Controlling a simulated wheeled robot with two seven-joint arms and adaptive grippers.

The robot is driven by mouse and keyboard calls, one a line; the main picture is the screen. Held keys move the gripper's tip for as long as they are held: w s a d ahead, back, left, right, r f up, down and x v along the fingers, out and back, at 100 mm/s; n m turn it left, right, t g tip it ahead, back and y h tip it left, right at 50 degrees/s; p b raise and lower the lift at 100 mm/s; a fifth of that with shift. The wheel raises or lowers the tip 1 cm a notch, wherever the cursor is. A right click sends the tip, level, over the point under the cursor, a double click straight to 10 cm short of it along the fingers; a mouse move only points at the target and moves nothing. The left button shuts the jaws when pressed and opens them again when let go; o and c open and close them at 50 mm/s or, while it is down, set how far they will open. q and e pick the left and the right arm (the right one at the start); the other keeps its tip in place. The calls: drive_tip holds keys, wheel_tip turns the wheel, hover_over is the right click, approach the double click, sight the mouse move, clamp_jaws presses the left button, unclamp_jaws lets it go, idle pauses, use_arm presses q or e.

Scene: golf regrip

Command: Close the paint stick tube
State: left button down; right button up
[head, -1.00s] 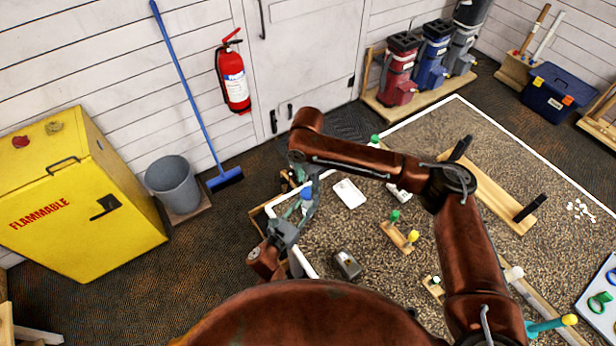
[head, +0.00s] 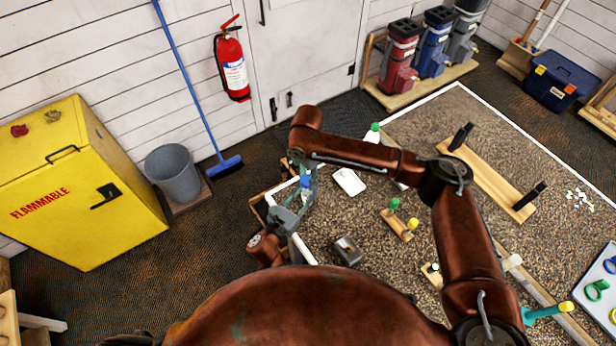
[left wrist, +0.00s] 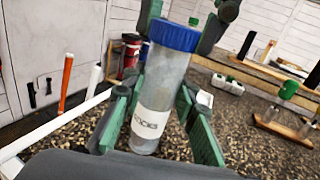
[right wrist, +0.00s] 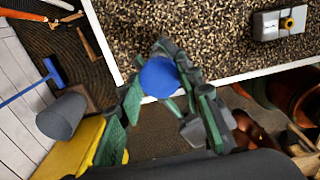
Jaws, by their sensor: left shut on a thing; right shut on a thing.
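The paint stick tube (left wrist: 155,95) is a clear, greyish cylinder with a white label and a blue cap (left wrist: 175,35). In the left wrist view it stands nearly upright, and my left gripper (left wrist: 157,108) is shut around its body. The cap sits at the tube's top; I cannot tell whether it is fully seated. My right gripper (right wrist: 160,78) is shut on the blue cap, which shows from above in the right wrist view (right wrist: 159,77). In the head view the cap (head: 305,182) is small and partly hidden by my grippers.
A wooden-edged box (head: 258,207) lies beside my grippers. A white tray (head: 349,181), a green-capped bottle (head: 373,133) and a grey box with a knob (head: 346,251) lie nearby on the speckled surface. A grey bin (head: 173,173) and yellow cabinet (head: 75,185) stand left.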

drive_tip(key=c, duration=0.6)
drive_tip(key=m, duration=0.6)
drive_tip(key=shift+m, duration=0.4)
drive_tip(key=m, duration=0.3)
drive_tip(key=shift+a+m, duration=0.1)
drive_tip(key=shift+m, duration=0.3)
drive_tip(key=m, duration=0.3)
drive_tip(key=shift+m, duration=0.4)
drive_tip(key=o, duration=1.4)
wheel_tip(320, 180, up, 12)
